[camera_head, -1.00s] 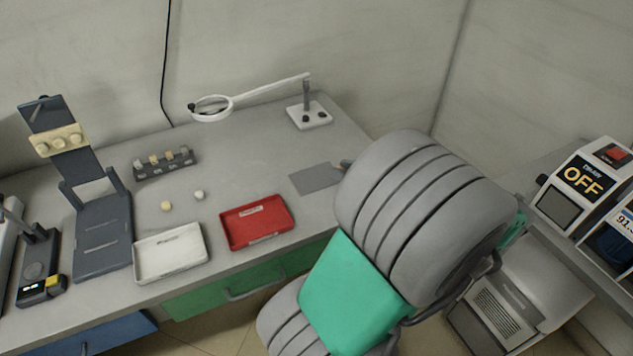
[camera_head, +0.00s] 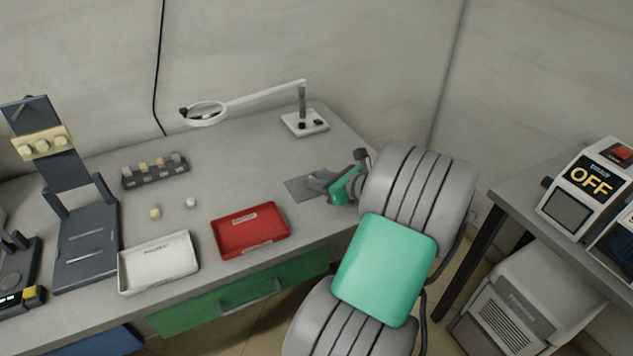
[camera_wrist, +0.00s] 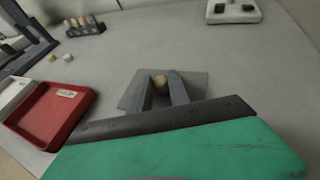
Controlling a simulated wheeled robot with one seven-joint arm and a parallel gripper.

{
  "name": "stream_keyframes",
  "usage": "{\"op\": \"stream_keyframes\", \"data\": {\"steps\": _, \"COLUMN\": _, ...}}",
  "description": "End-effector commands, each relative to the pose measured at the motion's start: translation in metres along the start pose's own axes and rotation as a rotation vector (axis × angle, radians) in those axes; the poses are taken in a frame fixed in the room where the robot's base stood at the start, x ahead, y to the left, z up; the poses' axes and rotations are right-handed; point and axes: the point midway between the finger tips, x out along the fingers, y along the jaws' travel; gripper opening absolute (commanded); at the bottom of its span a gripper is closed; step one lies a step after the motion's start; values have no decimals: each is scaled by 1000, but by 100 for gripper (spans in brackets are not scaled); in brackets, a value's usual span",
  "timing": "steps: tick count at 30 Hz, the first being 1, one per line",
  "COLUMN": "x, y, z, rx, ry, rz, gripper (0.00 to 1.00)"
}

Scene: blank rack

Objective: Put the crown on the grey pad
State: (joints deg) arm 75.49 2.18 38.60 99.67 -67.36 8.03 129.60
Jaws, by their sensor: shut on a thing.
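My gripper (camera_wrist: 160,92) is shut on a small tan crown (camera_wrist: 160,83), which shows between the fingertips in the wrist view. The grey pad (camera_wrist: 131,97) lies flat on the bench under and around the fingertips. I cannot tell whether the crown touches it. In the head view my gripper (camera_head: 312,181) is over the grey pad (camera_head: 296,189), near the bench's right end, and the held crown is not clearly visible there.
A red tray (camera_head: 283,236) and a white tray (camera_head: 190,267) lie to the left. Two loose crowns, one tan (camera_head: 154,213) and one whitish (camera_head: 190,202), sit behind them. A dark rack (camera_head: 157,179) holds several crowns. A magnifier lamp base (camera_head: 305,124) stands behind the pad.

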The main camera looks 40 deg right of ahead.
Motion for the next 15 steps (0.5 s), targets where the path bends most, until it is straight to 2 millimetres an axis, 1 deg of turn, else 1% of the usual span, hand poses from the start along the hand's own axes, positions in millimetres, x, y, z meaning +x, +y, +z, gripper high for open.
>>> {"op": "stream_keyframes", "data": {"steps": 7, "x": 0, "y": 0, "z": -1, "rx": 0, "ry": 0, "rz": 0, "gripper": 0}}
{"op": "stream_keyframes", "data": {"steps": 8, "x": 0, "y": 0, "z": -2, "rx": 0, "ry": 0, "rz": 0, "gripper": 23}}
{"op": "stream_keyframes", "data": {"steps": 15, "x": 0, "y": 0, "z": -2, "rx": -1, "ry": 0, "rz": 0, "gripper": 43}}
